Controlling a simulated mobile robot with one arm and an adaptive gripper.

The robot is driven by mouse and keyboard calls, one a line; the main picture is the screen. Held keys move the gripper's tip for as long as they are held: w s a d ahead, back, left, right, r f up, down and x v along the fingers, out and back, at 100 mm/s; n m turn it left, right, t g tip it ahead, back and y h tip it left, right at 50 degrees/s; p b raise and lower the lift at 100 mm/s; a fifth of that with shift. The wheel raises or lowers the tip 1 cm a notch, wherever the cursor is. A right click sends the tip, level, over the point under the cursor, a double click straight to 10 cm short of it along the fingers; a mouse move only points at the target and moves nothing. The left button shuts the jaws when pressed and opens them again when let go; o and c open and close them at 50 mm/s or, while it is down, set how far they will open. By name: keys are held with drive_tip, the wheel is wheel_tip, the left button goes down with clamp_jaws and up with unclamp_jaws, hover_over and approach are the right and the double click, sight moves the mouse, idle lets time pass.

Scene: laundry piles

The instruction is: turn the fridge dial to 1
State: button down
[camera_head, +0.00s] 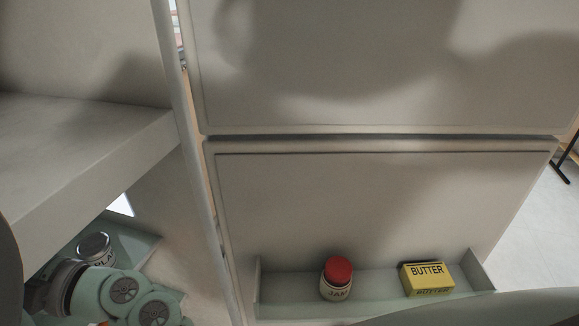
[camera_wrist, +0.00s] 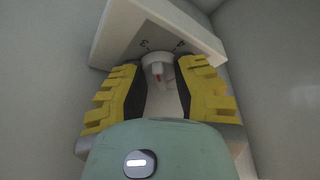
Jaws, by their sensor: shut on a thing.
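The fridge dial (camera_wrist: 158,61) is a white round knob with a small red mark, on the front of a pale housing (camera_wrist: 120,30) in the wrist view. Small dark numerals show on the housing above the knob. In the head view my arm shows at the lower left; the dial and fingertips are hidden there.
The open fridge door (camera_head: 370,200) fills the right. Its bin (camera_head: 290,283) holds a red-lidded jam jar (camera_head: 336,280) and a yellow butter box (camera_head: 428,278). A fridge shelf (camera_head: 80,135) is at the left, with a lidded jar (camera_head: 95,247) below it, beside my arm.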

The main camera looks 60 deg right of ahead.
drive_tip(key=shift+n, duration=0.3)
drive_tip(key=c, duration=0.8)
unclamp_jaws()
drive_tip(key=shift+a, duration=0.15)
drive_tip(key=shift+c, duration=0.2)
drive_tip(key=shift+r, duration=0.1)
drive_tip(key=shift+m, duration=0.6)
drive_tip(key=shift+d+m+t, duration=0.2)
drive_tip(key=shift+m+t, duration=0.2)
drive_tip(key=shift+m, duration=0.1)
